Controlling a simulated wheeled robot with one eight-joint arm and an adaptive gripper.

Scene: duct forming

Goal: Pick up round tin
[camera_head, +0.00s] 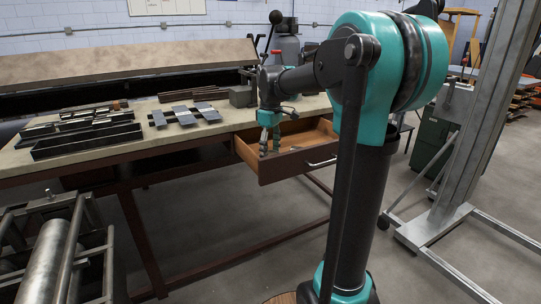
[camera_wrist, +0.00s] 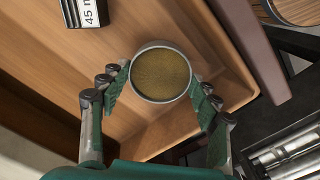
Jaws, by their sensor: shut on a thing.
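The round tin (camera_wrist: 160,77) shows from above in the wrist view, with a pale metal rim and a brownish-gold top. My gripper (camera_wrist: 158,92) is shut on it, with one green-padded finger on each side. In the head view my gripper (camera_head: 266,150) points down into the open wooden drawer (camera_head: 284,170) under the workbench; the tin cannot be made out there. The drawer floor (camera_wrist: 70,70) lies beneath the tin in the wrist view. I cannot tell whether the tin touches it.
A box with a "45 m" label (camera_wrist: 86,13) lies in the drawer at the wrist view's upper left. The workbench (camera_head: 150,150) carries black trays (camera_head: 86,141) and grey plates (camera_head: 184,116). A metal roller frame (camera_head: 50,255) stands at the lower left.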

